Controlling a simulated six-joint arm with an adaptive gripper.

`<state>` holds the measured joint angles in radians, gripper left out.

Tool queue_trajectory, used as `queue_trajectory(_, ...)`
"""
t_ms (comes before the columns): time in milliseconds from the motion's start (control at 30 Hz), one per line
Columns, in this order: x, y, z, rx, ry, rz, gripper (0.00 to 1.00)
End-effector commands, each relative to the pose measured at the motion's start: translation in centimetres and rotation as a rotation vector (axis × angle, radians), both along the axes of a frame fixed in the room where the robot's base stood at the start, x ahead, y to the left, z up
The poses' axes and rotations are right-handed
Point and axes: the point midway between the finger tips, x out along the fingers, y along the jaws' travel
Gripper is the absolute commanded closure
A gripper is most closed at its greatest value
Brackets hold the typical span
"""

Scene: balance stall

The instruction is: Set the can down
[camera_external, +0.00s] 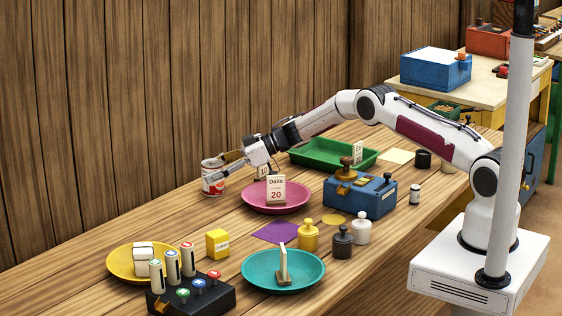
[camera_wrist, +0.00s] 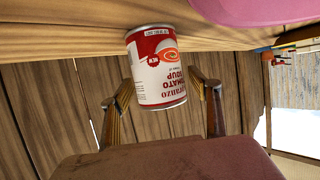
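The can (camera_external: 212,177) is a red and white tomato soup can near the back edge of the table, by the wooden wall. In the wrist view the can (camera_wrist: 158,68) sits between the two fingers, its label upside down. My gripper (camera_external: 221,167) reaches it from the right, one finger on each side.
A pink plate (camera_external: 255,203) with a "Dalia 20" card (camera_external: 276,191) stands just right of the can. A green tray (camera_external: 310,155) lies behind it. A yellow plate (camera_external: 122,265) and a yellow box (camera_external: 217,242) stand nearer. Bare table lies left of the can.

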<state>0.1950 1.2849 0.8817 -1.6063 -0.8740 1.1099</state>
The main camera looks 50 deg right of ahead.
Motion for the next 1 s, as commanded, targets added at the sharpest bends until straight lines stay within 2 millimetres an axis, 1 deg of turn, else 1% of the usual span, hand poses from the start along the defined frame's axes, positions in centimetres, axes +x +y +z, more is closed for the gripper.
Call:
queue_trajectory(267,0.0,0.0,0.3,0.0,-0.001,0.0,0.38)
queue_trajectory(467,-0.5,-0.5,0.6,0.0,0.0,0.0,0.38)
queue_trajectory(767,-2.0,-2.1,1.6,0.0,0.0,-0.002,0.38)
queue_trajectory(1000,-3.8,-3.9,2.5,0.0,0.0,-0.001,0.38)
